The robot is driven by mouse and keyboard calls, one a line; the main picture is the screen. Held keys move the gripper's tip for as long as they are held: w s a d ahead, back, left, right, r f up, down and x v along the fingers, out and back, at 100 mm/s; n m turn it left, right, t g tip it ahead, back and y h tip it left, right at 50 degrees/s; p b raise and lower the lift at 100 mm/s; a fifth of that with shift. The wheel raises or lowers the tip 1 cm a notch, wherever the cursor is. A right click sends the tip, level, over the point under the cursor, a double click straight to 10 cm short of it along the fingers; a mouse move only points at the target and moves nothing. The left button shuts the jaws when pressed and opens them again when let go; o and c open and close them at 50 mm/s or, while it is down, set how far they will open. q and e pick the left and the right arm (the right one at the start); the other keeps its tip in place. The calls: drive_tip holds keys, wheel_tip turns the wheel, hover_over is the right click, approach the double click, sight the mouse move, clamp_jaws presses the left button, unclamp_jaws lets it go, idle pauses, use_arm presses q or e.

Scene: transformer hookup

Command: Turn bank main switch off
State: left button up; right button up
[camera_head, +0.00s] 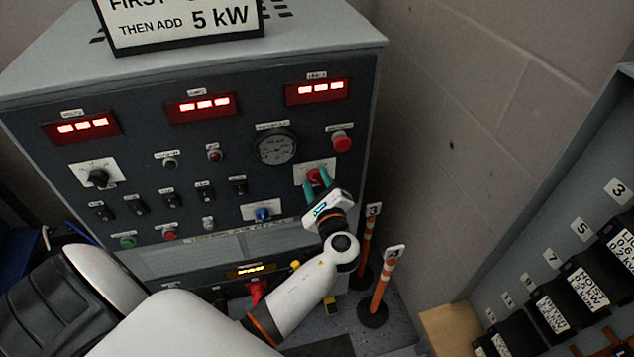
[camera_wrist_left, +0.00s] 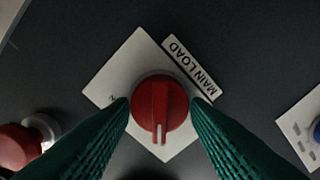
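The main switch is a red rotary knob (camera_wrist_left: 158,95) on a white square plate (camera_wrist_left: 118,75), beside a label reading MAIN LOAD (camera_wrist_left: 190,66). Its white mark points to the bottom of the left wrist view. In the head view the knob (camera_head: 314,176) is on the right part of the dark panel. My left gripper (camera_head: 317,184) is at the knob, with its green fingers on either side. In the left wrist view the fingers are apart, tips close to the knob's edges; I cannot tell whether they touch. My right gripper is not in view.
A red push button (camera_head: 341,142) sits just above the switch, and a blue knob (camera_head: 262,214) lies lower left. A round gauge (camera_head: 276,147) is nearby. Orange-and-white posts (camera_head: 380,281) stand right of the cabinet. Black labelled blocks (camera_head: 588,284) fill a rack at far right.

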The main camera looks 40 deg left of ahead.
use_arm(q)
drive_tip(key=shift+o, duration=1.4)
drive_tip(key=b+v, duration=0.2)
drive_tip(key=v, duration=1)
drive_tip(key=shift+b, duration=0.35)
wheel_tip(320, 180, down, 18)
drive_tip(key=d+m+g+h, duration=0.1)
drive_tip(key=d+h, duration=0.2)
drive_tip(key=h, duration=0.3)
drive_tip(key=s+d+f+n+g+h, duration=0.15)
drive_tip(key=s+f, duration=0.25)
drive_tip(key=f, duration=0.4)
drive_tip(key=s+f+n+g+h, duration=0.15)
drive_tip(key=s+f, duration=0.25)
drive_tip(key=f, duration=0.5)
drive_tip(key=s+a+f+n+g+h, duration=0.1)
drive_tip(key=s+f+n, duration=0.3)
drive_tip(key=s, duration=0.5)
drive_tip(key=s+a+f+n+g+h, duration=0.2)
drive_tip(key=s+f+n+g, duration=0.1)
drive_tip(key=s+f, duration=0.4)
drive_tip(key=s+a+f+n+g+h, duration=0.1)
drive_tip(key=s+f+n, duration=0.4)
drive_tip(key=s, duration=0.7)
drive_tip(key=shift+s+f+g+h, duration=0.25)
drive_tip(key=shift+f+g+h, duration=0.15)
drive_tip(key=shift+f+g, duration=0.45)
